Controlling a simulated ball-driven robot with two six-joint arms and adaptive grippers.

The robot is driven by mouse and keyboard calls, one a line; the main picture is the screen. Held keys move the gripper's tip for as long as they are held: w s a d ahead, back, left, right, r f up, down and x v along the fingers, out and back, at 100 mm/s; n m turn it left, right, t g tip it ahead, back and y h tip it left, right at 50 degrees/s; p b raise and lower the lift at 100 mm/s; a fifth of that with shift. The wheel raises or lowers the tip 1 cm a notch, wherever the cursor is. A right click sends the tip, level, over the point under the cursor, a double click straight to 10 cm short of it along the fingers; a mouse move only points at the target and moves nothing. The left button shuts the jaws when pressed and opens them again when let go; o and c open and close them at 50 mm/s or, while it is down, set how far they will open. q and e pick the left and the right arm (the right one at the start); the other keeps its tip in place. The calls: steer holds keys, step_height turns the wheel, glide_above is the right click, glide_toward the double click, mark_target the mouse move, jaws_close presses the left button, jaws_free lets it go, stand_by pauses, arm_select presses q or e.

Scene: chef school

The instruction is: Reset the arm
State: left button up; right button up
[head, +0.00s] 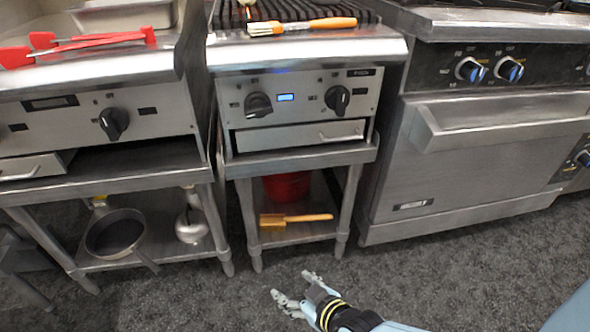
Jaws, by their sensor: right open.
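My right gripper (296,293) reaches in from the bottom right, over the dark grey floor. Its fingers are spread apart, and nothing shows between them. It is in front of the middle stand and apart from everything there. My right arm shows behind it with black and yellow bands at the wrist. My left gripper does not show.
A steel grill (300,92) stands in the middle, with a brush (302,26) on top. A wooden-handled brush (296,219) and a red bucket (287,187) are on its lower shelf. Red tongs (75,45) lie on the left griddle. An oven (470,150) stands right.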

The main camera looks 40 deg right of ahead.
arm_select(q)
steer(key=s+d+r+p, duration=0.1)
steer(key=p, duration=0.1)
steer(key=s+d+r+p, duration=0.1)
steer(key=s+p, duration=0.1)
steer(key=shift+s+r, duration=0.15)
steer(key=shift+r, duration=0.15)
arm_select(e)
steer(key=s+d+f+g, duration=0.1)
steer(key=s+f+g, duration=0.2)
steer(key=s, duration=0.8)
steer(key=s+d+f+g, duration=0.2)
steer(key=s+f+g, duration=0.1)
steer(key=s, duration=0.9)
steer(key=s+d+f+g, duration=0.2)
steer(key=s+f+g, duration=0.2)
steer(key=s, duration=0.8)
steer(key=shift+s+g, duration=0.2)
steer(key=shift+g, duration=0.2)
